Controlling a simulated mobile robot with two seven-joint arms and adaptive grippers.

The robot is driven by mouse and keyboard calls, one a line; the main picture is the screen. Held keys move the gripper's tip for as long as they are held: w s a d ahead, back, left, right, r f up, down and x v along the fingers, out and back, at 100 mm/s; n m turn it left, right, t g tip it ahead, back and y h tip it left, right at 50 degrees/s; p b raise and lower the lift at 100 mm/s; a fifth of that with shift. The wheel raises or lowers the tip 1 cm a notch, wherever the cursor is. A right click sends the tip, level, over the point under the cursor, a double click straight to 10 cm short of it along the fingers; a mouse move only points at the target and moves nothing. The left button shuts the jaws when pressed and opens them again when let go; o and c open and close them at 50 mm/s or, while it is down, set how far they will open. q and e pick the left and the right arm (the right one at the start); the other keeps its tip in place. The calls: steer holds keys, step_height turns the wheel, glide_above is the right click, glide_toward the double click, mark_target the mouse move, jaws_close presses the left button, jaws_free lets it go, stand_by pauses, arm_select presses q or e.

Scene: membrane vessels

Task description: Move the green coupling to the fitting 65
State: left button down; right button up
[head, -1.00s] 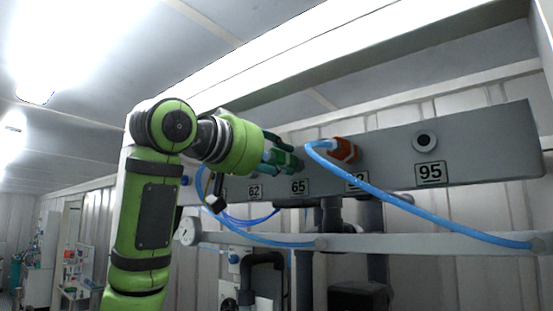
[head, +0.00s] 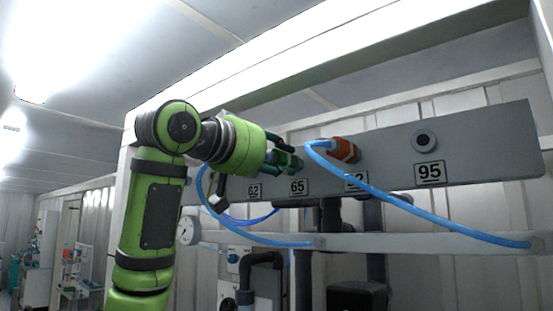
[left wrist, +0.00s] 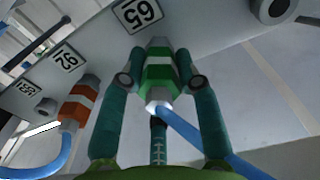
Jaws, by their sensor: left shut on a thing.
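The green coupling (left wrist: 159,70), banded green and white with a blue hose at its near end, is between the fingers of my left gripper (left wrist: 160,82). The gripper is shut on it. In the head view the coupling (head: 291,161) is at the grey panel, just above the label 65 (head: 298,186). That label also shows in the left wrist view (left wrist: 138,14), beyond the coupling. Fitting 65 itself is hidden behind the coupling and fingers, so I cannot tell whether the two touch. My right gripper is not in view.
An orange coupling (head: 343,149) with a blue hose (head: 420,210) sits on the panel to the right. A bare fitting (head: 424,139) is above label 95 (head: 430,173). Label 62 (head: 254,190) is to the left. A grey rail (head: 400,243) runs below the panel.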

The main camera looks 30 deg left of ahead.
arm_select(q)
steer(key=shift+w, duration=0.2)
steer(key=c, duration=0.8)
jaws_free()
steer(key=shift+s, duration=0.2)
steer(key=s, duration=1.1)
steer(key=shift+s+a, duration=0.3)
steer(key=shift+a, duration=0.1)
